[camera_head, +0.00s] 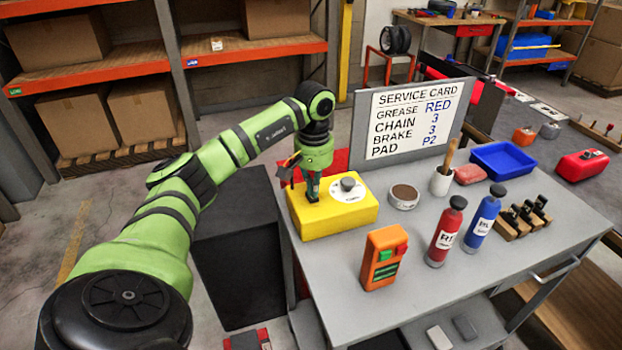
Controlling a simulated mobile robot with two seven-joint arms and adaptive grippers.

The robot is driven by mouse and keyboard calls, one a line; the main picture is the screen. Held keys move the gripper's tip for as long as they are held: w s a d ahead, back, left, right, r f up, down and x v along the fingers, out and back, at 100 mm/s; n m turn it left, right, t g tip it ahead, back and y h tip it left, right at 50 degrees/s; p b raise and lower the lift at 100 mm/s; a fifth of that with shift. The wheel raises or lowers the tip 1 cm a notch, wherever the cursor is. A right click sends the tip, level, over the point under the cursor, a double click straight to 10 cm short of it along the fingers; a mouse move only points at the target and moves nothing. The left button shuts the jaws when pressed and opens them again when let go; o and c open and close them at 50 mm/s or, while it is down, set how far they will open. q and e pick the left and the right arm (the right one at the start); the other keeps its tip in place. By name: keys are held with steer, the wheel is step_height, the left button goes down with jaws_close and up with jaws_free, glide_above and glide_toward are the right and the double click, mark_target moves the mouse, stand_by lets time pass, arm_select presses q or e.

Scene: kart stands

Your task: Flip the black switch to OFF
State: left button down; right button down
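A yellow box (335,217) sits at the left end of the grey workbench. On its top is a white round plate with a dark grey knob (348,184); its small lettering is too small to read. My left gripper (312,198) points down over the left part of the box top, left of the knob, with its tips at or just above the surface. I see its fingers narrowly, so I cannot tell whether they are open or shut. No black switch shows clearly; the gripper hides part of the box top. My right gripper is out of view.
A service card board (412,122) stands behind the box. An orange device (383,258), a round tin (404,197), a red bottle (445,232) and a blue bottle (483,217) stand to the right. A blue tray (502,160) is farther back. Some bench top is clear in front.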

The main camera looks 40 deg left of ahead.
arm_select(q)
steer(key=shift+s+f+b, duration=0.1)
steer(key=shift+f+b, duration=0.35)
steer(key=shift+f, duration=0.3)
stand_by(0.3)
steer(key=shift+r+p, duration=0.7)
steer(key=shift+r, duration=0.05)
steer(key=shift+r+p, duration=2.15)
steer(key=shift+r, duration=0.65)
steer(key=shift+f, duration=0.1)
